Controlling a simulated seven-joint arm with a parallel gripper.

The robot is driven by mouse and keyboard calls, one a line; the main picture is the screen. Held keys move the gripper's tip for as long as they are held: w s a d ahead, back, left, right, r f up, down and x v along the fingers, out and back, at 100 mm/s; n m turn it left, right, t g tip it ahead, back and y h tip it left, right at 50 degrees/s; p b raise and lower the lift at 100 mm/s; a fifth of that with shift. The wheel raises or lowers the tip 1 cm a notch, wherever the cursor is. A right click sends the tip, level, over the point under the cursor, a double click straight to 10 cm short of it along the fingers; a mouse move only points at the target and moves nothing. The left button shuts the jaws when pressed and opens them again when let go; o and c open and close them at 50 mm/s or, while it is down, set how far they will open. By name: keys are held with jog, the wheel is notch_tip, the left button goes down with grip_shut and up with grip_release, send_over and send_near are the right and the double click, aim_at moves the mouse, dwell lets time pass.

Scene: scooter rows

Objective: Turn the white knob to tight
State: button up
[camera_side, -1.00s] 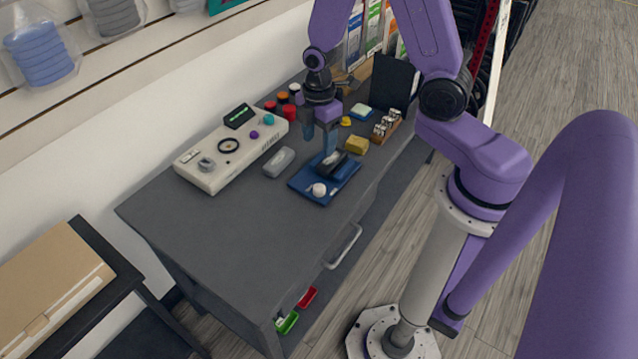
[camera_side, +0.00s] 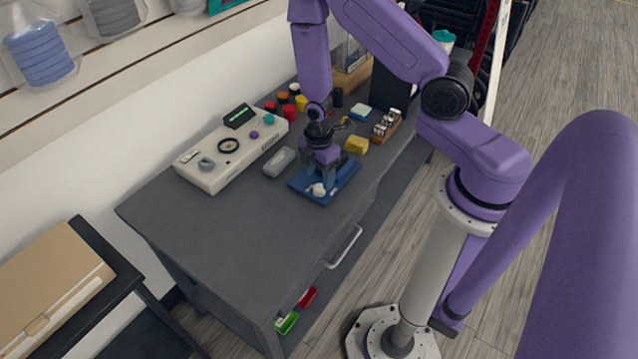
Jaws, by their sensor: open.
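The white knob (camera_side: 318,189) is small and round and sits near the front left part of a blue tray (camera_side: 345,181) on the grey workbench. My gripper (camera_side: 322,184) points down over the tray. Its fingers are open and come down close to the knob, one on each side or just behind it; I cannot tell whether they touch it. The gripper hides much of the tray's middle. No tight marking can be read at this size.
A beige control panel (camera_side: 215,172) with dials stands at the left. A grey oblong item (camera_side: 279,162) lies between panel and tray. A yellow block (camera_side: 356,145) and a wooden rack (camera_side: 386,127) stand behind the tray. The near left bench top (camera_side: 215,240) is clear.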

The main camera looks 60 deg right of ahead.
aim_at(319, 187)
jog(key=shift+f, duration=2.05)
jog(key=c, duration=1)
